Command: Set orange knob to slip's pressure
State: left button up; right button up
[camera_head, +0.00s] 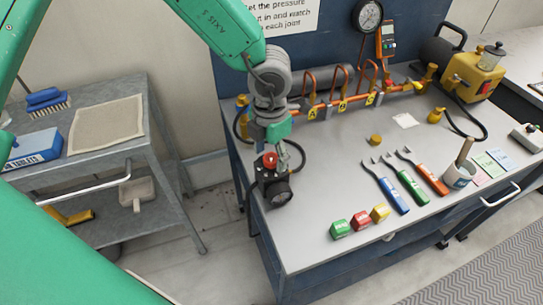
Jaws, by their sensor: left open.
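A black regulator (274,185) with a round gauge (283,198) stands at the table's left edge. Its red-orange knob (269,160) is on top; its setting and the gauge reading are too small to tell. My left gripper (279,149) is open, pointing down just above and beside the knob. Whether it touches the knob cannot be told. A blank-looking white slip (405,120) lies on the table; green slips (492,162) and a pink slip (479,177) lie at the right. No writing on them can be read. My right gripper is not in view.
A copper manifold (335,103) with yellow tags runs along the back of the table (330,185). A yellow pump (476,75) is at the back right. A grey cart (85,165) stands left.

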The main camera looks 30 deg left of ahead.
pick_arm(q)
jog(key=shift+a+f, duration=0.15)
jog(key=shift+f, duration=0.25)
jog(key=shift+d, duration=0.2)
jog(key=shift+d+r, duration=0.1)
jog(key=shift+d, duration=0.05)
jog(key=shift+c, duration=1.3)
jog(key=shift+d, duration=0.1)
jog(key=c, duration=0.9)
jog(key=m+p, duration=0.3)
jog(key=p, duration=0.2)
jog(key=shift+r, duration=0.2)
jog(key=shift+f+m+p, duration=0.1)
jog(key=shift+m+p, duration=0.6)
jog(key=shift+p, duration=0.2)
jog(key=shift+f, duration=0.15)
jog(key=shift+a, duration=0.2)
